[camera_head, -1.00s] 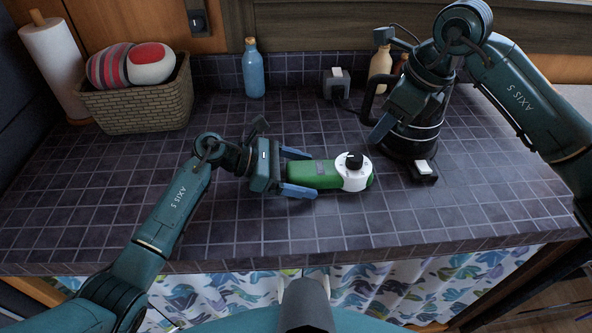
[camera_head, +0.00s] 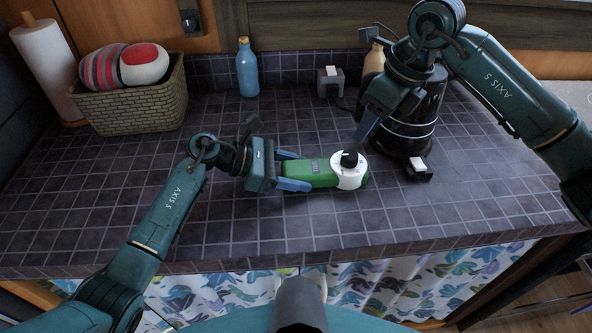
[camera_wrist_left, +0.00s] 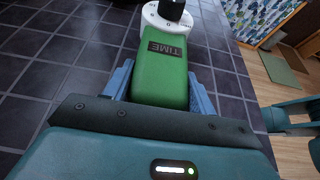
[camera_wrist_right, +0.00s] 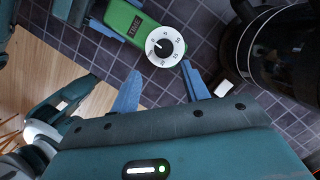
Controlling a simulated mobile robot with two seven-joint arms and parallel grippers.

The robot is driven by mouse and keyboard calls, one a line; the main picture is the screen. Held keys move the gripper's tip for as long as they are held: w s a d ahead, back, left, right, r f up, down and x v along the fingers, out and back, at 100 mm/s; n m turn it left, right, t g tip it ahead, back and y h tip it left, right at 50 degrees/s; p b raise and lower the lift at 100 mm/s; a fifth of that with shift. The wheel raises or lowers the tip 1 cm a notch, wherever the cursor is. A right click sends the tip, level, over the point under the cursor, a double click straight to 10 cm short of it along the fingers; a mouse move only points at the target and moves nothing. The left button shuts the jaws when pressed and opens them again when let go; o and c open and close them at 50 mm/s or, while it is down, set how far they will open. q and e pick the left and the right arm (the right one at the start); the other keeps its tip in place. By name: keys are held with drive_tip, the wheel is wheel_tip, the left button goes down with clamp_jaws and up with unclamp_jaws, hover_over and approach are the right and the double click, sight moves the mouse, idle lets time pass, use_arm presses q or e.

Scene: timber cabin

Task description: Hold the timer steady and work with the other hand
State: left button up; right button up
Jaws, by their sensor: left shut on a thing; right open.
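The timer (camera_head: 318,171) is a green body with a white dial and a black knob at its right end. It lies on the tiled counter. My left gripper (camera_head: 294,172) is shut on its left part, with blue fingers on both sides, as the left wrist view also shows on the green body (camera_wrist_left: 160,75). My right gripper (camera_head: 362,128) is open and empty, above and to the right of the dial. In the right wrist view, the numbered white dial (camera_wrist_right: 165,46) shows just beyond and between the open blue fingers (camera_wrist_right: 162,88).
A black kettle (camera_head: 412,128) on a base with a white switch (camera_head: 416,165) stands close behind my right gripper. A wicker basket (camera_head: 130,108), a paper roll (camera_head: 48,65), a blue bottle (camera_head: 247,70) and a socket box (camera_head: 331,82) stand further back. The front counter is clear.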

sight(350, 154)
drive_tip(key=m, duration=0.1)
drive_tip(key=a+m, duration=0.1)
drive_tip(key=m+h, duration=0.1)
drive_tip(key=shift+w+a+f+g, duration=0.25)
drive_tip(key=shift+w+a+g, duration=0.1)
drive_tip(key=shift+g, duration=0.05)
drive_tip(key=shift+w+a+f+m+h, duration=0.1)
drive_tip(key=shift+m+h, duration=0.05)
drive_tip(key=shift+m, duration=0.4)
drive_tip(key=shift+w+a+m+h, duration=0.1)
drive_tip(key=shift+m+h, duration=0.05)
drive_tip(key=shift+m, duration=0.4)
drive_tip(key=m, duration=0.2)
drive_tip(key=m+h, duration=0.1)
drive_tip(key=shift+w+a+f+m+g, duration=0.1)
drive_tip(key=shift+w+f+m+g, duration=0.1)
drive_tip(key=shift+w+m+g, duration=0.2)
drive_tip(key=shift+f, duration=3.95)
drive_tip(key=c, duration=0.7)
drive_tip(key=shift+m, duration=1.5)
